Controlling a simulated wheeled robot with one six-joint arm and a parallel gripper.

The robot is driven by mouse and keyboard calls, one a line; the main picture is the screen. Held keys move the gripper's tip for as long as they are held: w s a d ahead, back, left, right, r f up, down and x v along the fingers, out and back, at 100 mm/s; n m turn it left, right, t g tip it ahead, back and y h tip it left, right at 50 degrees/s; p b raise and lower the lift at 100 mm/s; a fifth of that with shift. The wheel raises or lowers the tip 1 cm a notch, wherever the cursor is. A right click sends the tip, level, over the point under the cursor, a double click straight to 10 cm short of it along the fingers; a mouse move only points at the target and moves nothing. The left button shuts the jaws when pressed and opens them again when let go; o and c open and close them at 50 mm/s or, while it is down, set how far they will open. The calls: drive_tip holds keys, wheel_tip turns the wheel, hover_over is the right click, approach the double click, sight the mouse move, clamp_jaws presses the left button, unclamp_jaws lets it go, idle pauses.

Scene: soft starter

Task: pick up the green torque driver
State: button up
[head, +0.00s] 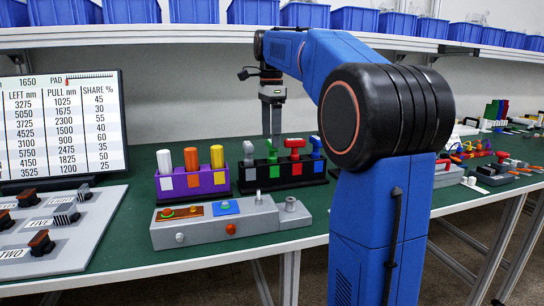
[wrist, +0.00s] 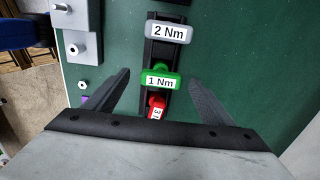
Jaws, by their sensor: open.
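The green torque driver (head: 272,152) stands upright in a black rack (head: 258,187), between a grey driver (head: 248,153) and a red driver (head: 294,148). A blue driver (head: 316,146) stands at the rack's right end. In the wrist view the green driver's handle (wrist: 160,70) reads "1 Nm", the grey one (wrist: 169,33) "2 Nm", and the red one (wrist: 156,108) lies nearer the palm. My gripper (head: 272,134) points down above the green driver. In the wrist view its open, empty fingers (wrist: 159,78) lie on either side of the green handle, apart from it.
A purple rack (head: 192,183) with white, orange and yellow handles stands to the left. A grey fixture block (head: 230,222) lies in front. A screen (head: 63,125) and a grey board (head: 60,232) are at left. Blue bins (head: 250,12) line the shelf above.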

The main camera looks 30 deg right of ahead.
sight(272, 156)
drive_tip(key=shift+d+f, duration=0.15)
drive_tip(key=shift+f, duration=1.65)
drive_tip(key=shift+d+f, duration=0.1)
drive_tip(key=shift+f, duration=1.7)
drive_tip(key=shift+c, duration=0.7)
drive_tip(key=shift+w, duration=0.1)
drive_tip(key=c, duration=1)
